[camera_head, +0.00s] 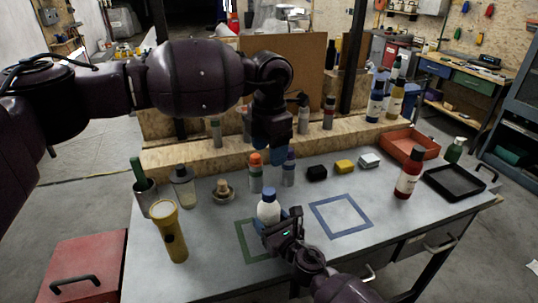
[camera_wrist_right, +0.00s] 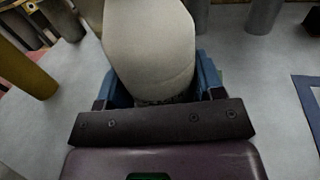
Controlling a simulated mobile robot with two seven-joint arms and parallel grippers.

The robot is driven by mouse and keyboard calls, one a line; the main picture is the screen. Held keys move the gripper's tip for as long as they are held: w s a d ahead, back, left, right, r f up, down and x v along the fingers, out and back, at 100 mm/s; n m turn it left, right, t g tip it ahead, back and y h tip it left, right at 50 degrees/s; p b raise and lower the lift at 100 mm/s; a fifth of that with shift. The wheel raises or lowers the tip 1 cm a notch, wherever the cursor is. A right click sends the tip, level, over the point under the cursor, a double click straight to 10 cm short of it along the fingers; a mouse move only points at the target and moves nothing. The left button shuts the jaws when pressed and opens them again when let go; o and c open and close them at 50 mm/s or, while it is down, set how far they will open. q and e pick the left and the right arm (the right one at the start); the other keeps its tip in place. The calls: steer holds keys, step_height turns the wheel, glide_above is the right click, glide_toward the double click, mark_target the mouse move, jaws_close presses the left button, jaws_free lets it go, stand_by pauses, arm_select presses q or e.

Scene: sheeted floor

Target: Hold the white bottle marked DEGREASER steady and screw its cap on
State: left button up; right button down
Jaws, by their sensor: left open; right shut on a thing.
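My right gripper (camera_head: 279,228) is shut on the bottle's body from the front right. In the right wrist view the pale bottle (camera_wrist_right: 150,50) sits between the blue fingers of my right gripper (camera_wrist_right: 155,90). My left gripper (camera_head: 271,143) is open, pointing down, above and behind the bottle. Nothing shows between its fingers.
A yellow flashlight (camera_head: 170,232) stands at left, a red bottle (camera_head: 407,175) at right near a black tray (camera_head: 453,183). The blue outlined square (camera_head: 341,234) is empty.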

steer(key=shift+c, duration=0.8)
jaws_free()
steer(key=shift+s+d, duration=0.35)
steer(key=shift+s, duration=0.1)
steer(key=v, duration=0.9)
steer(key=shift+s+d+p, duration=0.15)
steer(key=shift+s+p, duration=0.15)
steer(key=shift+s, duration=0.05)
